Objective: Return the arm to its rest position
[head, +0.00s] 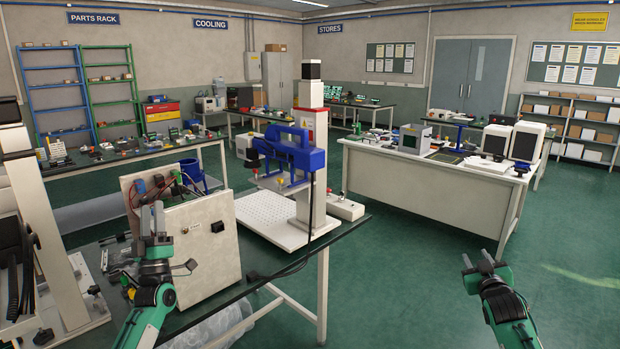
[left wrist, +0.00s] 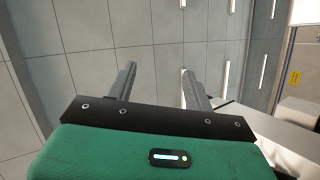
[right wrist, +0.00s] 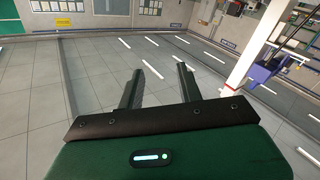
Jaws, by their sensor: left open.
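My left gripper (head: 151,212) is raised at the lower left of the head view, with its fingers pointing up. In the picture it overlaps the left edge of a beige panel box; I cannot tell the gap between them. In the left wrist view its two fingers (left wrist: 157,82) stand apart with nothing between them. My right gripper (head: 478,262) is at the lower right of the head view, over open green floor. In the right wrist view its fingers (right wrist: 160,78) are apart and empty. No object is held by either gripper.
The beige panel box (head: 205,248) stands on the near bench, beside a white column stand with a blue clamp (head: 290,150). A black cable hangs over the bench edge. A white workbench (head: 430,190) stands further back. The green floor (head: 400,300) is clear around my right arm.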

